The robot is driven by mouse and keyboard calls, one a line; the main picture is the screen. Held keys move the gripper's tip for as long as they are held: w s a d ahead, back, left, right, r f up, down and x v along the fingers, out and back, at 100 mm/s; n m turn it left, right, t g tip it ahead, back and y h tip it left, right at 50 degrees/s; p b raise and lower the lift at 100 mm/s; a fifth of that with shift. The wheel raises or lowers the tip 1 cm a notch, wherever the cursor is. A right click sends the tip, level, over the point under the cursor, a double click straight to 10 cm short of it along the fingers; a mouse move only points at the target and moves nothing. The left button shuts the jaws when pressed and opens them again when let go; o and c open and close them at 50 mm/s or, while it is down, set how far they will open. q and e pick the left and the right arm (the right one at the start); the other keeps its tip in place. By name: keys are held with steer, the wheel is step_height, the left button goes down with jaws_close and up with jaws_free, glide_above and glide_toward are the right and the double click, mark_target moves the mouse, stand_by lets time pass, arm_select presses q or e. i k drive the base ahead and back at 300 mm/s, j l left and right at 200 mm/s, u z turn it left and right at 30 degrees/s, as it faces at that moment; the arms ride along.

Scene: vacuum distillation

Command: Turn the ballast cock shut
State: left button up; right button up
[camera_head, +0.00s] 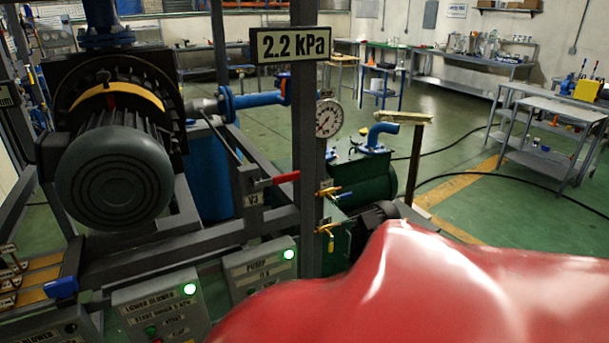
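Small cocks sit on the dark post (307,150) in the middle of the view. A longer red lever (285,177) points sideways left of the post, near a V3 tag (252,200). No label shows which of these is the ballast cock. The green pump body (365,178) stands behind the post. Neither of my grippers is in view. The lower right of the view is hidden by a close red surface.
A 2.2 kPa sign (292,44) and a round gauge (329,118) are on the post. A large motor (115,178) fills the left. The lower blower panel (160,308) and pump panel (258,270) have lit green lamps. Open green floor lies behind; benches (550,110) stand at right.

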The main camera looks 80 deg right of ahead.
mark_target(344, 196)
steer(key=l+z, duration=0.2)
steer(key=z, duration=2)
steer(key=i+l+z, duration=0.15)
steer(key=i+z, duration=0.3)
steer(key=i+l+z, duration=0.15)
steer(key=i+l, duration=0.45)
steer(key=i, duration=0.1)
